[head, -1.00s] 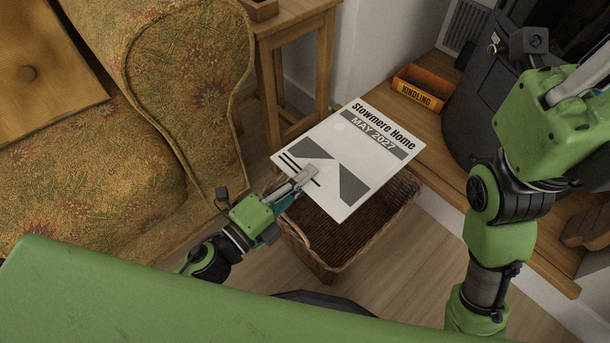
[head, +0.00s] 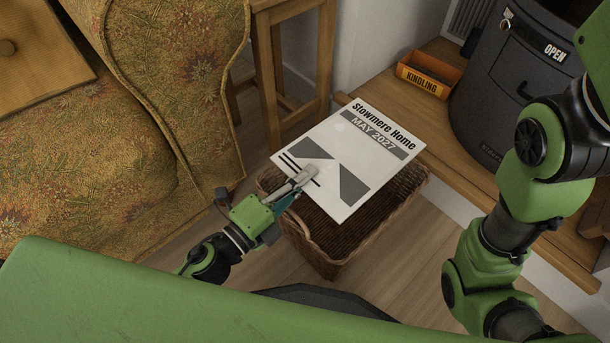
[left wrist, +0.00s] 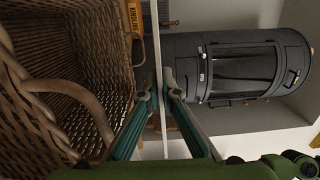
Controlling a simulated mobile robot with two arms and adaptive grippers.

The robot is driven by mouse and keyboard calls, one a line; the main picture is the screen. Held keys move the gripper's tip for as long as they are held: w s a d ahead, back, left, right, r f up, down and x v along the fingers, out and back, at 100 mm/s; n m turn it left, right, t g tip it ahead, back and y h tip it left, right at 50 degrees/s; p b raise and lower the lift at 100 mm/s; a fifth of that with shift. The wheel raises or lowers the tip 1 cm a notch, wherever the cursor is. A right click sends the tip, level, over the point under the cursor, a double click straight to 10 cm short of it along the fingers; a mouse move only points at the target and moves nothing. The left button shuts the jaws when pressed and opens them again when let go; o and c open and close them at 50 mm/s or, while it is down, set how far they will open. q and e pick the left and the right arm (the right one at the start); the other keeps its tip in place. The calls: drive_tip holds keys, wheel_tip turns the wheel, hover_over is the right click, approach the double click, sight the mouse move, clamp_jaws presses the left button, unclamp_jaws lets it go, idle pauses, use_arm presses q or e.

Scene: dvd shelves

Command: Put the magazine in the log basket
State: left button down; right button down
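The magazine (head: 347,155), white with "Stowmere Home" and "MAY 2027" on its cover, is held above the log basket in the head view. The log basket (head: 335,258) is brown wicker with an open top; the magazine hides much of its opening. My left gripper (head: 308,176) is shut on the magazine's near left edge. In the left wrist view the magazine (left wrist: 157,55) is a thin edge-on strip between my fingertips (left wrist: 160,94), and the basket (left wrist: 50,85) with its curved handle lies to the left. My right gripper is out of view.
A patterned armchair (head: 110,150) stands left of the basket, with a wooden side table (head: 262,75) behind. An orange kindling box (head: 428,78) and a dark stove (head: 515,85) stand on a wooden ledge (head: 480,165) at right. My right arm is above the ledge's near part.

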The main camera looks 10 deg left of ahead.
use_arm(q)
drive_tip(key=c, duration=2.2)
unclamp_jaws()
drive_tip(key=v, duration=1.2)
